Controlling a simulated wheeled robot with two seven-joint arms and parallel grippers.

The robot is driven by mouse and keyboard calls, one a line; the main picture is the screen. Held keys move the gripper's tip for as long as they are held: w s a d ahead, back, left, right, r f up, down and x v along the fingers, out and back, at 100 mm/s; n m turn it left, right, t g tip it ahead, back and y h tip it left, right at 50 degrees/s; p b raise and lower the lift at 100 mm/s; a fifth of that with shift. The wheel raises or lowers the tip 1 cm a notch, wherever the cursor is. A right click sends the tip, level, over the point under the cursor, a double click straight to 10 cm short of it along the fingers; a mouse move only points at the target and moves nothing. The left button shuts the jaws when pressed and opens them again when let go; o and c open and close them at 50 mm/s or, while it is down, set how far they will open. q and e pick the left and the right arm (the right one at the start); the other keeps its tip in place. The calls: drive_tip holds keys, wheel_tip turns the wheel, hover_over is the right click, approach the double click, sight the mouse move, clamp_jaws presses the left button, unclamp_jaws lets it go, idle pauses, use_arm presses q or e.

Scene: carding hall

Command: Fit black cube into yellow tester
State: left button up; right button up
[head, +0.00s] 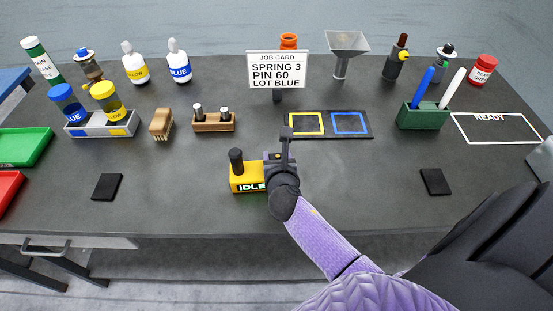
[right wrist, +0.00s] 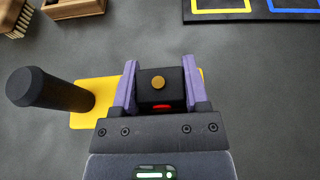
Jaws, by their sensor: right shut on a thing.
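The yellow tester (head: 245,181) stands near the middle front of the table, with a black upright handle (head: 236,160) on its left and a label reading IDLE. My right gripper (right wrist: 160,68) is shut on the black cube (right wrist: 172,94), which has a brass round spot and a red mark. In the right wrist view the cube is over the right part of the tester (right wrist: 91,88), with yellow showing on both sides. I cannot tell whether it touches or sits in the tester. In the head view my right gripper (head: 276,157) hides the tester's right end. My left gripper is not in view.
Behind the tester lies a black mat (head: 328,134) with yellow and blue outlined squares. A wooden block with pins (head: 214,126) and a brush (head: 161,124) stand behind left. A job card (head: 277,70) stands at the back. Black pads (head: 106,187) (head: 435,182) lie at both sides; the front table is otherwise clear.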

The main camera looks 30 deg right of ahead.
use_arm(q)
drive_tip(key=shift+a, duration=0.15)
use_arm(e)
drive_tip(key=o, duration=0.8)
drive_tip(key=shift+f, duration=0.15)
drive_tip(key=o, duration=0.4)
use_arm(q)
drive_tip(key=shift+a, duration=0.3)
use_arm(e)
drive_tip(key=shift+o, duration=0.2)
drive_tip(key=shift+r, duration=0.3)
use_arm(q)
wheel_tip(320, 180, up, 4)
drive_tip(key=p, duration=0.3)
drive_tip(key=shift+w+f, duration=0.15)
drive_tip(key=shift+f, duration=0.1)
use_arm(e)
drive_tip(key=v, duration=1.2)
